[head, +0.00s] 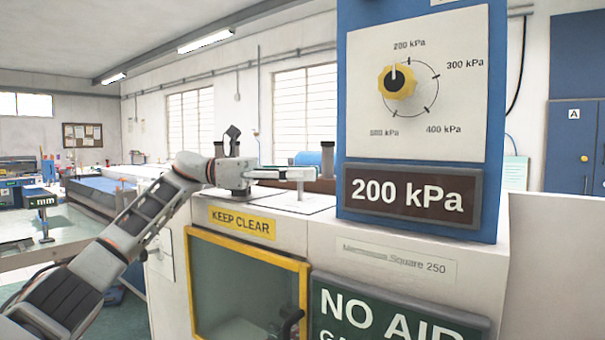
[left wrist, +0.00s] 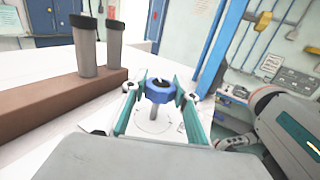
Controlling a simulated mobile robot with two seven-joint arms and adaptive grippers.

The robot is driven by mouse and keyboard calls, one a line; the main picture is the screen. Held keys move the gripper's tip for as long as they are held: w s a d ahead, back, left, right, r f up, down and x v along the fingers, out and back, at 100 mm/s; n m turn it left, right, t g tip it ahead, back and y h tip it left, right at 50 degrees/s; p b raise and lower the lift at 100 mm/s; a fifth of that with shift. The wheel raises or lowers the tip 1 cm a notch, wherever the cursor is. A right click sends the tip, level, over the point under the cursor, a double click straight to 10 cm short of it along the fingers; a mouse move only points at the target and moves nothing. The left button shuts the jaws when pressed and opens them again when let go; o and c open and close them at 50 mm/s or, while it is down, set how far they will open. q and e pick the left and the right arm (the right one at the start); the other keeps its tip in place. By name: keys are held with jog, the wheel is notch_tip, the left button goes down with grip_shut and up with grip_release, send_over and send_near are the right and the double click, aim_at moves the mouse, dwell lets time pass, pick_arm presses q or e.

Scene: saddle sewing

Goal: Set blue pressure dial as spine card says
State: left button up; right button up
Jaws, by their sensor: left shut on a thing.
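My left gripper (head: 302,173) reaches in from the left over the white machine's top. In the left wrist view its teal-edged fingers (left wrist: 161,92) stand on both sides of a blue knob (left wrist: 159,91), shut on it. The knob sits on a short grey shaft over a pale plate with a faint circle. Its setting is not readable. A separate yellow knob (head: 398,81) on a blue panel has its white pointer near 200 kPa; its scale also has 300 and 400 kPa marks. A sign below (head: 412,200) reads 200 kPa. I see no spine card.
Two dark posts (left wrist: 84,48) stand on a brown block (left wrist: 55,112) left of the fingers. The blue upright (head: 515,110) rises right of my gripper. Below are a KEEP CLEAR label (head: 242,222) and a yellow-framed window (head: 248,290).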

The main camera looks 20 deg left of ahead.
pick_arm(q)
jog(key=o, duration=1.2)
jog(key=shift+c, duration=0.2)
jog(key=shift+a, duration=0.1)
jog(key=a, duration=0.4)
jog(key=s+a, duration=0.1)
jog(key=a, duration=0.6)
jog(key=shift+s+a, duration=0.25)
jog(key=shift+a, duration=0.1)
